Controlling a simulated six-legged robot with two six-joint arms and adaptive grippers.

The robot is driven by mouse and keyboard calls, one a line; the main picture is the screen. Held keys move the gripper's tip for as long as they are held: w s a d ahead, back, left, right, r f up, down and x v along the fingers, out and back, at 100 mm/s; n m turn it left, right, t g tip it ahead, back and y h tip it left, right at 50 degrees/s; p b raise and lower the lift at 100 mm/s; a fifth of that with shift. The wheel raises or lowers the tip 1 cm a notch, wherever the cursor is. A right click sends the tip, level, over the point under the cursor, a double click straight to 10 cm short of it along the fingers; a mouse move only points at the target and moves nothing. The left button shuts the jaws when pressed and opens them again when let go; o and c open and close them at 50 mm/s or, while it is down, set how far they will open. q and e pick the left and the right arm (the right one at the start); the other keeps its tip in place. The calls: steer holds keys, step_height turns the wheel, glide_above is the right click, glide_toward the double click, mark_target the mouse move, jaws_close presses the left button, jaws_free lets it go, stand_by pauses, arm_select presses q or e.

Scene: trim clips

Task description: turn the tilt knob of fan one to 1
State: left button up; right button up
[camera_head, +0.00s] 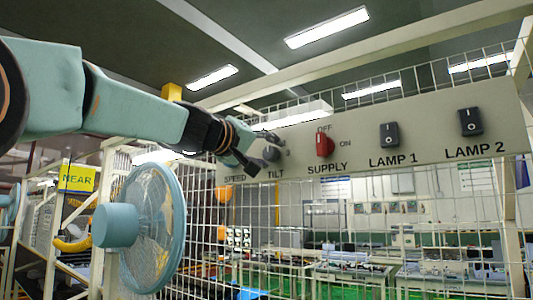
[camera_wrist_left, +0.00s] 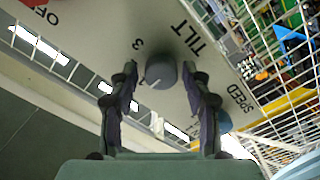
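The grey round tilt knob (camera_head: 271,153) sits on the panel above the word TILT. In the left wrist view the tilt knob (camera_wrist_left: 160,73) has a short white mark on its lower edge, with a printed 3 beside it. Which number the mark points to I cannot tell. My left gripper (camera_head: 264,154) is at the panel. In the wrist view the gripper (camera_wrist_left: 160,70) is open, with one finger on each side of the knob and a visible gap at both. My right gripper is not in view. A blue fan (camera_head: 150,228) stands at the left.
The beige panel (camera_head: 350,154) also carries a red supply knob (camera_head: 324,145), a lamp 1 switch (camera_head: 390,134) and a lamp 2 switch (camera_head: 470,121). A bluish knob (camera_wrist_left: 223,121) near SPEED is partly behind a finger. White wire mesh (camera_head: 300,220) extends below the panel.

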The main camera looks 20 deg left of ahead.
arm_select(q)
steer(key=shift+o, duration=0.5)
steer(key=shift+d, duration=0.1)
step_height(320, 180, up, 10)
steer(key=shift+s, duration=0.2)
stand_by(0.8)
steer(key=shift+w+f, duration=0.15)
steer(key=shift+w, duration=0.05)
